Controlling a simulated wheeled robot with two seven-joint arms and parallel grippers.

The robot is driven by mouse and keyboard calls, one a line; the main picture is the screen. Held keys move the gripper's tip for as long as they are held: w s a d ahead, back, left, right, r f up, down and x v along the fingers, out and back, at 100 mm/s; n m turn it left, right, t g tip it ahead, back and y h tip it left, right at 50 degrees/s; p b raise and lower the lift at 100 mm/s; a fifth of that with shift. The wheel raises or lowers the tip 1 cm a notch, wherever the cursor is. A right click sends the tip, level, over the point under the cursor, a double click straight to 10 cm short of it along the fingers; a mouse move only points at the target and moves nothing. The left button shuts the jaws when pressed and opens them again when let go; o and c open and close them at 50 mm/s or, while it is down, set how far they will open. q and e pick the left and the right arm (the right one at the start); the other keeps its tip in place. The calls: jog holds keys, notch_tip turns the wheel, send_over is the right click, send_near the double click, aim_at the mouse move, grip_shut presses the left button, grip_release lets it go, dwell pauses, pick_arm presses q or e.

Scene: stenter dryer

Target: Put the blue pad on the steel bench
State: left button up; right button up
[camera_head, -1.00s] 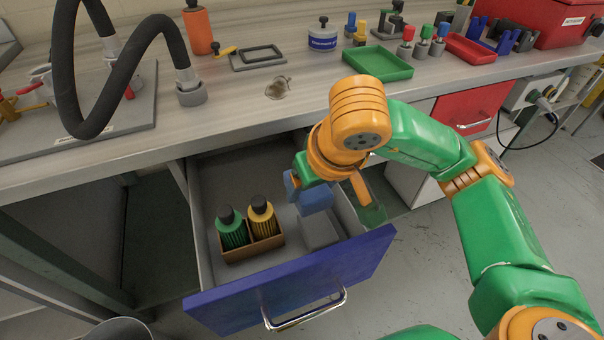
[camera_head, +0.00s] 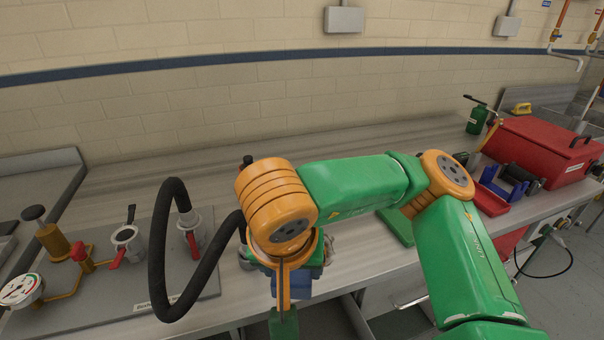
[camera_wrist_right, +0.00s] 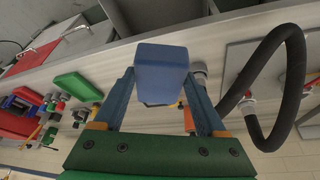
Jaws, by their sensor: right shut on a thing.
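My right gripper (camera_head: 284,290) is shut on the blue pad (camera_head: 296,287). In the head view my own wrist covers much of both, and the pad shows at the bench's front edge. In the right wrist view the pad (camera_wrist_right: 161,72) is a plain blue block between the two fingers (camera_wrist_right: 160,92). The pad appears held clear of the steel bench (camera_head: 118,200), a long grey streaked top running along the wall; the exact gap cannot be told. My left gripper is out of view.
A plate with gauge, valves and a looping black hose (camera_head: 160,260) stands on the left. A green tray (camera_head: 396,228) is partly behind my arm. A red toolbox (camera_head: 535,150) and blue rack (camera_head: 508,183) stand on the right. Bare bench top lies along the wall.

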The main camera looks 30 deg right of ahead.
jog(key=shift+d+f, duration=0.1)
jog(key=shift+d, duration=0.05)
jog(key=w+d+f, duration=0.1)
jog(key=w+f, duration=0.2)
jog(key=w, duration=0.1)
jog(key=w+d+f, duration=0.2)
jog(key=w+f, duration=0.1)
jog(key=w, duration=0.1)
jog(key=w+d+f, duration=0.1)
jog(key=w+f, duration=0.2)
jog(key=w, duration=0.1)
jog(key=shift+d+f+p, duration=0.15)
jog(key=shift+d+p, duration=0.25)
notch_tip(320, 180, down, 4)
jog(key=shift+w+r+p, duration=0.15)
jog(key=shift+r+p, duration=0.1)
jog(key=shift+p, duration=0.6)
jog(key=shift+w+d+f, duration=0.1)
jog(key=o, duration=1.1)
jog(key=shift+f, duration=0.1)
jog(key=shift+c, duration=0.2)
